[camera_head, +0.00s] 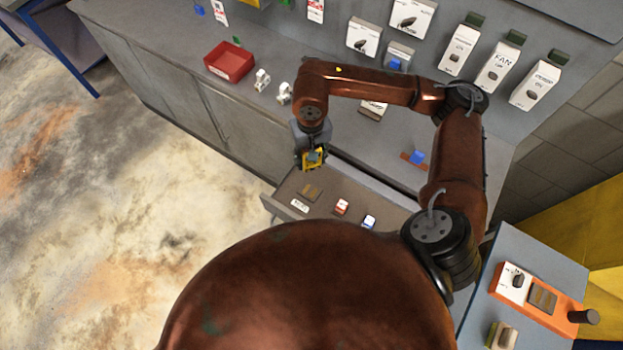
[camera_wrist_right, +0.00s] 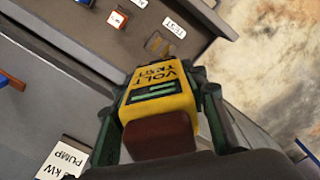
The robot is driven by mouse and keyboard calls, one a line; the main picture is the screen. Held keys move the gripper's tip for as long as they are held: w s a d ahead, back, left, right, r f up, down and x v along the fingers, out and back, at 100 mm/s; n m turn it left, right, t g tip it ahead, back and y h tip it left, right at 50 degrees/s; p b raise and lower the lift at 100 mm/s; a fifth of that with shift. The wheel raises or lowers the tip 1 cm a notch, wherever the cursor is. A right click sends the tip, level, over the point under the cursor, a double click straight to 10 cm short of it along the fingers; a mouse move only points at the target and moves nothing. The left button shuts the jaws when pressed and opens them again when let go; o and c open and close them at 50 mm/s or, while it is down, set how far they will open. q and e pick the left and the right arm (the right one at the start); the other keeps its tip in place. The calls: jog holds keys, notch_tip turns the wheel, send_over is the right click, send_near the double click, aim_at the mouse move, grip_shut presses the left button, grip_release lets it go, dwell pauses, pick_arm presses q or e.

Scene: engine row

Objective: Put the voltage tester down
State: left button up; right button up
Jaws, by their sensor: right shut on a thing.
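The voltage tester (camera_wrist_right: 160,95) is yellow with "VOLT TEST" lettering, a dark green display and a reddish-brown end. My right gripper (camera_wrist_right: 158,105) is shut on it, one finger along each side. In the head view the tester (camera_head: 314,157) shows small and yellow at the right gripper (camera_head: 312,160), above the far left part of an open drawer (camera_head: 283,205). A brownish-gold patch (camera_head: 311,192) lies in the drawer close below the tester; it also shows in the wrist view (camera_wrist_right: 157,44). My left gripper is not in view.
The drawer also holds a white label (camera_head: 299,206), a red-and-white item (camera_head: 341,207) and a blue-and-white item (camera_head: 369,222). A red bin (camera_head: 229,61) and white pieces (camera_head: 262,80) stand on the counter. An orange tray (camera_head: 555,312) lies at the right.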

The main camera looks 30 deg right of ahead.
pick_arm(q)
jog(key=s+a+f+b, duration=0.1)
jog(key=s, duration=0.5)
pick_arm(e)
jog(key=s+f+n+b, duration=0.2)
jog(key=s+f+n, duration=0.4)
jog(key=n, duration=0.7)
jog(key=s+f+n+b, duration=0.1)
jog(key=s+f+n, duration=0.5)
jog(key=n, duration=0.7)
jog(key=w+f, duration=0.3)
jog(key=w, duration=0.1)
jog(key=w+f, duration=0.3)
jog(key=w, duration=0.1)
jog(key=w+f+b, duration=0.1)
jog(key=w+f, duration=0.2)
jog(key=w, duration=0.2)
jog(key=shift+w+d, duration=0.1)
jog(key=shift+d, duration=0.25)
jog(key=shift+w+f, duration=0.5)
jog(key=shift+f, duration=0.1)
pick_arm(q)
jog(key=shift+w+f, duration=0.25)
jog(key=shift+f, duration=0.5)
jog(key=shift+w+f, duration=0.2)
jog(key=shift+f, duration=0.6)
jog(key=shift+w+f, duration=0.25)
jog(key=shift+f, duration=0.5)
pick_arm(e)
jog(key=shift+f, duration=1.4)
